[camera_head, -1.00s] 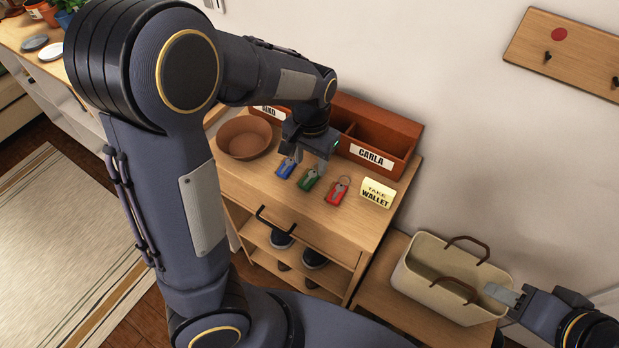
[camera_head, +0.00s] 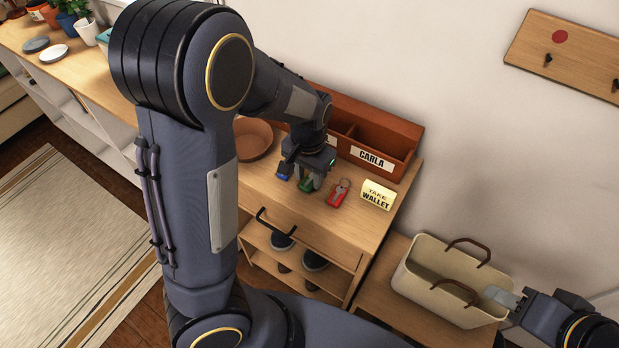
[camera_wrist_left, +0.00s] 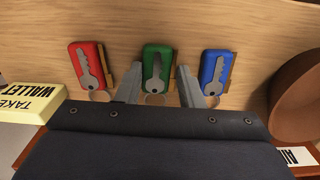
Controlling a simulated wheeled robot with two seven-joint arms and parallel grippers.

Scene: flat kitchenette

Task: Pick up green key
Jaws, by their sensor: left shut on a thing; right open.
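The green key (camera_head: 305,185) lies on the wooden cabinet top, partly hidden by my left gripper (camera_head: 307,183). In the left wrist view the green key (camera_wrist_left: 157,65) lies between the two fingers of my left gripper (camera_wrist_left: 157,88), which is shut on it. The red key (camera_head: 338,193) lies to its right in the head view, and the blue key (camera_head: 284,174) to its left. In the left wrist view the red key (camera_wrist_left: 89,65) is left and the blue key (camera_wrist_left: 215,70) right. My right gripper (camera_head: 502,297) is open by the basket.
A yellow note reading TAKE WALLET (camera_head: 377,194) stands right of the keys. A wooden box labelled CARLA (camera_head: 400,140) stands behind them, and a brown bowl (camera_head: 256,140) to the left. A cream basket (camera_head: 425,295) stands at the lower right.

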